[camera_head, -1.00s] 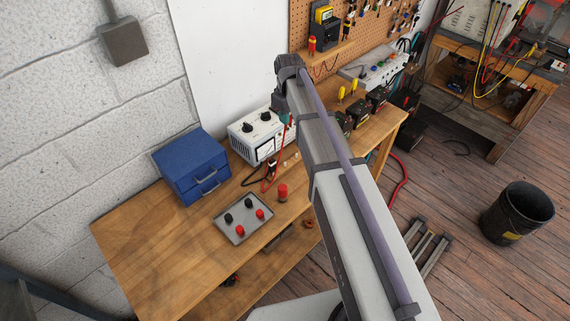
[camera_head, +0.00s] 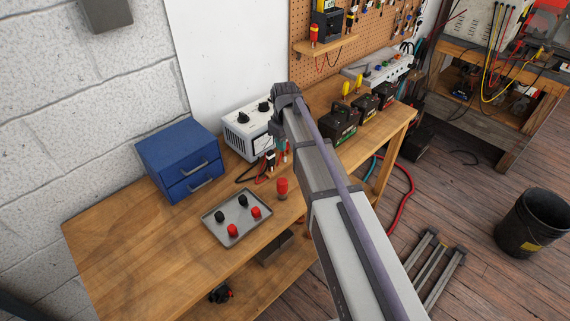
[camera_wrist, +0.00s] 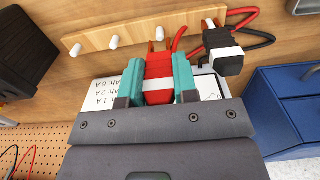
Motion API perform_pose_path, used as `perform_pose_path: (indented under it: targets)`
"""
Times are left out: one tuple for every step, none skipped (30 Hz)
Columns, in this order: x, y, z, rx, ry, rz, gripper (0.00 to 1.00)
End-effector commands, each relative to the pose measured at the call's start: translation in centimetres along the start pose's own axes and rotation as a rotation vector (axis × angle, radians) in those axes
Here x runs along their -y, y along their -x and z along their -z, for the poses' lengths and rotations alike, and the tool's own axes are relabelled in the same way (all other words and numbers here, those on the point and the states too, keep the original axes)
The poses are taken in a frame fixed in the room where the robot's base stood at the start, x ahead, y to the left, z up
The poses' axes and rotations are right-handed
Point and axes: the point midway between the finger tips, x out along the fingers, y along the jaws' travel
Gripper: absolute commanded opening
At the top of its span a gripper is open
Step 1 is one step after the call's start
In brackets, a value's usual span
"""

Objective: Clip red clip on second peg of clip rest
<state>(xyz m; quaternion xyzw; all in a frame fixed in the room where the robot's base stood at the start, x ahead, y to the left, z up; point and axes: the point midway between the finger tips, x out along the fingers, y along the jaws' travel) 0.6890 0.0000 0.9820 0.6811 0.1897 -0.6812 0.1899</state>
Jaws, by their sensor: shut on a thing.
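My gripper (camera_wrist: 159,82) has teal fingers and is shut on the red clip (camera_wrist: 159,70), one finger on each side of it. The clip rest (camera_wrist: 95,40) is a wooden strip with several white pegs, seen in the wrist view. The red clip's far end is at a peg (camera_wrist: 157,33), second from the right; I cannot tell whether it grips that peg. A black clip (camera_wrist: 226,60) is at the rightmost peg, beside the red clip. In the head view, my arm hides most of the gripper and the red clip.
The white charger (camera_head: 245,130) stands behind the clips, with the blue drawer box (camera_head: 180,160) to its left. A grey tray (camera_head: 211,225) with red and black caps and a red cylinder (camera_head: 282,187) are in front. Batteries (camera_head: 340,128) stand to the right.

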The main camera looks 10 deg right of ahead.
Motion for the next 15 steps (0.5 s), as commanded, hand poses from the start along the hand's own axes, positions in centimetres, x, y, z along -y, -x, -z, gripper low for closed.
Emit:
perform_pose_path:
  targets:
    - [0.0, 0.1, 0.0, 0.000, 0.000, 0.000, 0.16]
    - [0.0, 0.1, 0.0, 0.000, 0.000, 0.000, 0.16]
    - [0.0, 0.1, 0.0, 0.000, 0.000, 0.000, 0.16]
    - [0.0, 0.1, 0.0, 0.000, 0.000, 0.000, 0.16]
    - [0.0, 0.0, 0.0, 0.000, 0.000, 0.000, 0.16]
    - [0.0, -0.1, 0.0, 0.000, 0.000, 0.000, 0.16]
    - [0.0, -0.2, 0.0, 0.000, 0.000, 0.000, 0.16]
    - [0.0, -0.3, 0.0, 0.000, 0.000, 0.000, 0.16]
    - [0.0, -0.6, 0.0, 0.000, 0.000, 0.000, 0.16]
    - [0.0, -0.7, 0.0, 0.000, 0.000, 0.000, 0.16]
    - [0.0, -0.9, 0.0, 0.000, 0.000, 0.000, 0.16]
    - [0.0, -1.1, 0.0, 0.000, 0.000, 0.000, 0.16]
    - [0.0, -1.3, 0.0, 0.000, 0.000, 0.000, 0.16]
    - [0.0, -1.4, 0.0, 0.000, 0.000, 0.000, 0.16]
    - [0.0, -1.6, 0.0, 0.000, 0.000, 0.000, 0.16]
